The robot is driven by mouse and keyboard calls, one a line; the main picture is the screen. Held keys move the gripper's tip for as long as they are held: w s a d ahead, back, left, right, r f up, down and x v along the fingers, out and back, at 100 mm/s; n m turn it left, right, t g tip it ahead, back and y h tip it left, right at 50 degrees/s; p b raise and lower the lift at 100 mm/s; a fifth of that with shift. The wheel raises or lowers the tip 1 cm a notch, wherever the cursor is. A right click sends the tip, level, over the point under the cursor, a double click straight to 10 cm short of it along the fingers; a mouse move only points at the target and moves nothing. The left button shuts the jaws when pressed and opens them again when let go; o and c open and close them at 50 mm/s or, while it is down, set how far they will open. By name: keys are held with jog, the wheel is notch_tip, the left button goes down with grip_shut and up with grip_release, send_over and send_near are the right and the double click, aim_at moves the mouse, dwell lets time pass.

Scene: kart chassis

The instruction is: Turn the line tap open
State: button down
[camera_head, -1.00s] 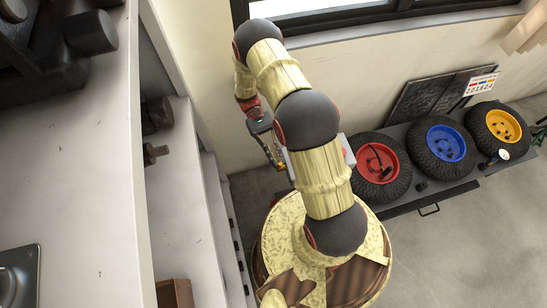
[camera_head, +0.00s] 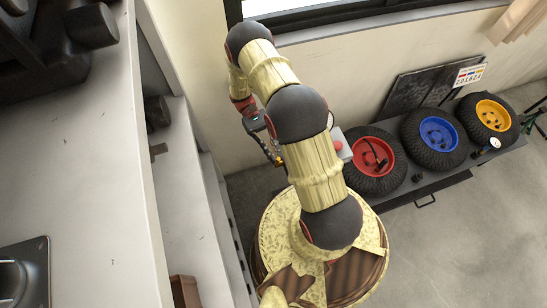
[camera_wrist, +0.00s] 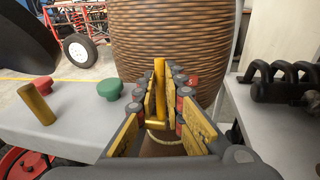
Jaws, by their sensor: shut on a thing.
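My gripper (camera_wrist: 164,80) is closed in the wrist view, with a yellow upright lever (camera_wrist: 158,78) between its fingers. The lever has a short crosspiece at its lower end and looks like the handle of the line tap. The tap's body below it is mostly hidden by the fingers. In the head view my gripper (camera_head: 273,153) is a small dark and orange shape left of my arm, and the tap cannot be made out there.
A red knob (camera_wrist: 43,84), a green knob (camera_wrist: 109,89) and a yellow cylinder (camera_wrist: 36,103) stand left of my gripper. A dark rack (camera_wrist: 280,82) is on the right. In the head view, wheels (camera_head: 434,138) lie on a low bench, and grey shelves (camera_head: 190,190) stand left.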

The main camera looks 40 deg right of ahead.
jog(key=shift+w+r, duration=0.1)
jog(key=shift+w, duration=0.45)
jog(key=c, duration=2.2)
grip_release()
jog(key=shift+s, duration=0.15)
jog(key=shift+o, duration=0.2)
jog(key=shift+d, duration=0.1)
notch_tip(320, 180, up, 10)
jog(key=shift+s, duration=0.15)
jog(key=shift+c, duration=0.7)
